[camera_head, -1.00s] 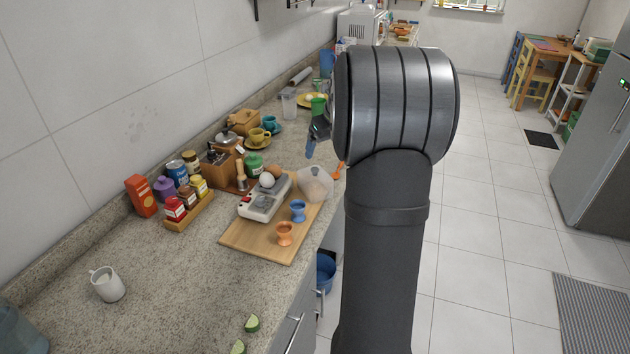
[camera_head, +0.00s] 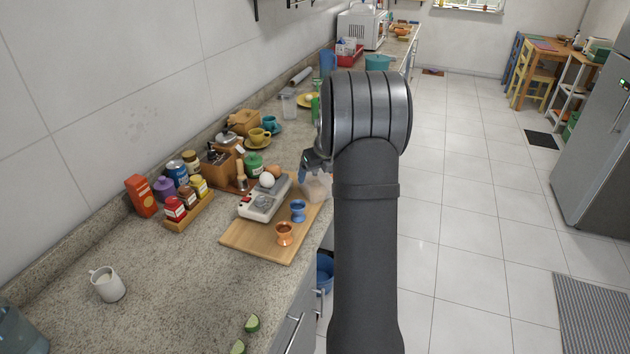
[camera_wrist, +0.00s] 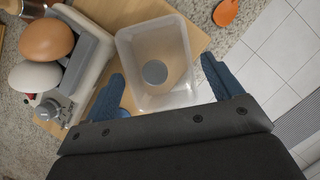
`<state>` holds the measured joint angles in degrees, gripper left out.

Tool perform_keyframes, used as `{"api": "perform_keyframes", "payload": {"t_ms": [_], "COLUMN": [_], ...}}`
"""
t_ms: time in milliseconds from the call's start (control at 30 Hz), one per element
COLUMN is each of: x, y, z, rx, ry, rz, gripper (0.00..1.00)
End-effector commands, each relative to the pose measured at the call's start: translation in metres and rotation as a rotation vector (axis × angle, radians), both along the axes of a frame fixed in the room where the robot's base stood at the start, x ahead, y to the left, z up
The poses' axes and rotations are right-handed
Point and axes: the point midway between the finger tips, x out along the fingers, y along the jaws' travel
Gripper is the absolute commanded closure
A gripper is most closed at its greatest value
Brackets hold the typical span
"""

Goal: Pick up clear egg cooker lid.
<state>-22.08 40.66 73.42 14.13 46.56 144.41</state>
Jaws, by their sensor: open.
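The clear egg cooker lid (camera_wrist: 158,58) is a translucent, box-shaped cover with its open side facing the wrist camera. In the head view the lid (camera_head: 315,190) stands at the right edge of the wooden board, partly hidden by my arm. My gripper (camera_wrist: 165,92) is open, its two blue fingers on either side of the lid's near part in the wrist view. I cannot tell whether they touch it. In the head view my gripper (camera_head: 306,172) is just above the lid. The white egg cooker (camera_head: 264,201) sits left of the lid, holding eggs.
The wooden board (camera_head: 255,242) also carries a blue egg cup (camera_head: 298,210) and an orange egg cup (camera_head: 285,233). A spice rack (camera_head: 187,212) and a grinder stand left. An orange spoon rest (camera_wrist: 226,12) lies beyond the lid. The front counter is mostly clear.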

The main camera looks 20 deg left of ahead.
Motion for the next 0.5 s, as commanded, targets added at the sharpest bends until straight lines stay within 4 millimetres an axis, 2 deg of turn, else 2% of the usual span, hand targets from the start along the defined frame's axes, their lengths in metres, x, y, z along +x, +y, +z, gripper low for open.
{"api": "perform_keyframes", "payload": {"t_ms": [133, 267, 500], "x": [0.007, 0.011, 0.013], "y": [0.013, 0.017, 0.019], "z": [-0.02, -0.034, -0.038], "rx": [-0.002, -0.001, 0.0], "ry": [0.004, 0.003, 0.001], "rz": [0.002, 0.001, 0.001], "gripper": [0.15, 0.15, 0.15]}}
